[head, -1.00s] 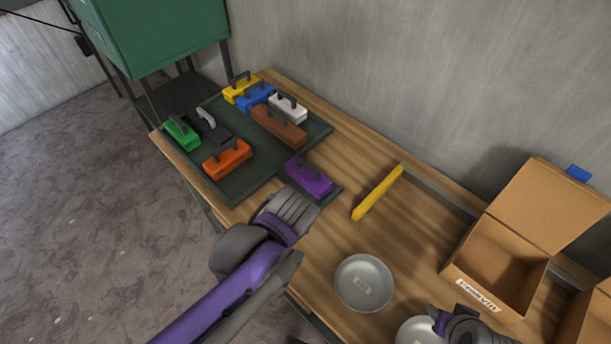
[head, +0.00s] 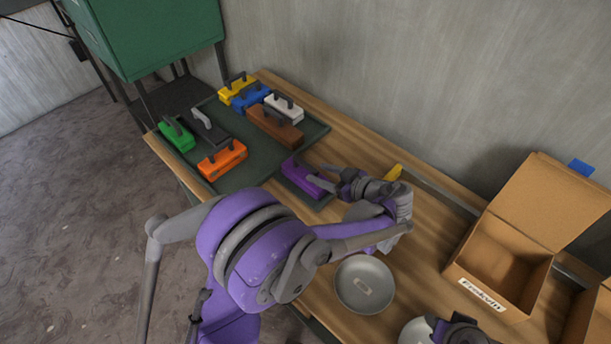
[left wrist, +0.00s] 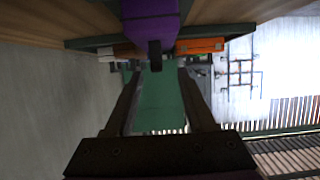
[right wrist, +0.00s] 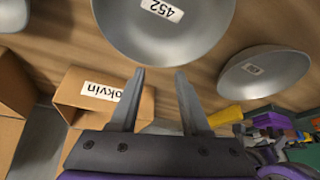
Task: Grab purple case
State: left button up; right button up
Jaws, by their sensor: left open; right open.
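The purple case (head: 301,177), a block with a dark handle, lies at the near right corner of the dark green tray (head: 262,160). In the left wrist view the purple case (left wrist: 150,22) is at the top centre, with its dark handle pointing between my fingers. My left gripper (head: 325,180) is open at the right side of the case; its fingers (left wrist: 157,80) straddle the line to the handle, and I cannot tell whether they touch it. My right gripper (head: 430,330) is open and empty; its fingers (right wrist: 160,75) point at a grey bowl (right wrist: 165,25).
Other cases, such as orange (head: 222,159), brown (head: 274,126) and green (head: 177,134), sit on the tray. A yellow bar (head: 393,172) is partly behind my left arm. A grey bowl (head: 364,284) and an open cardboard box (head: 503,262) stand to the right. A wall runs behind.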

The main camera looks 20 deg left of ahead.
aim_at(312, 168)
pick_arm(q)
jog(key=shift+w+x, duration=0.1)
jog(key=shift+x, duration=1.65)
jog(key=shift+w+x, duration=0.15)
jog(key=shift+x, duration=1.6)
jog(key=shift+r, duration=0.2)
grip_shut()
